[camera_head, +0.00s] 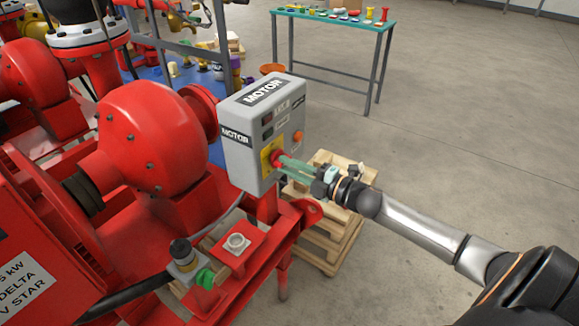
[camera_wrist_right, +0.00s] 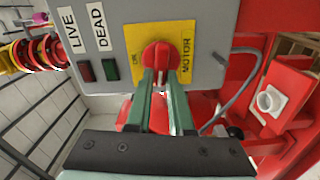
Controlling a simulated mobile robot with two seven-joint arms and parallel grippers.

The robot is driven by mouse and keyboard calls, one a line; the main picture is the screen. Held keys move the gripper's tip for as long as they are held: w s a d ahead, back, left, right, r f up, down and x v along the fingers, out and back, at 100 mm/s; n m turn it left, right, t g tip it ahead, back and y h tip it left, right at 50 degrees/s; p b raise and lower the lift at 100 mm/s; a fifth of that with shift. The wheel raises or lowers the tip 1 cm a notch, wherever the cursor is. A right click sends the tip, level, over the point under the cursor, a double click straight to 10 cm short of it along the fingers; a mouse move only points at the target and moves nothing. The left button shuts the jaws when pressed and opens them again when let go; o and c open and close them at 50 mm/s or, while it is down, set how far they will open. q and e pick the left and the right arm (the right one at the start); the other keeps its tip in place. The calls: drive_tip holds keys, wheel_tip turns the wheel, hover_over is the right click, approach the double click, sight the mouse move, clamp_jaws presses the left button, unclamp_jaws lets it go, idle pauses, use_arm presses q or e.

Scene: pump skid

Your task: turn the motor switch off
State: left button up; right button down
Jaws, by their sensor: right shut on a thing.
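The grey motor control box (camera_head: 237,131) stands on the red skid with MOTOR labels on its top and side. Its red rotary switch (camera_wrist_right: 162,56) sits on a yellow plate (camera_wrist_right: 188,40) on the box face, and also shows in the head view (camera_head: 277,157). My right gripper (camera_head: 284,162) reaches the box from the right. Its green fingers are shut on the red switch knob, as the right wrist view (camera_wrist_right: 160,76) shows. The knob's grip is partly hidden between the fingertips. My left gripper is not in view.
A red indicator (camera_wrist_right: 86,71) and a green one (camera_wrist_right: 111,69) sit beside the switch under LIVE and DEAD labels. Wooden pallets (camera_head: 335,235) stand below my right arm. A green-topped table (camera_head: 335,20) with small parts stands behind. Floor to the right is clear.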

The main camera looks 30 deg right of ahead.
drive_tip(key=shift+f+n, duration=0.15)
drive_tip(key=shift+n, duration=0.65)
drive_tip(key=c, duration=0.8)
unclamp_jaws()
drive_tip(key=v, duration=1.2)
drive_tip(key=shift+s, duration=0.25)
drive_tip(key=shift+d, duration=0.1)
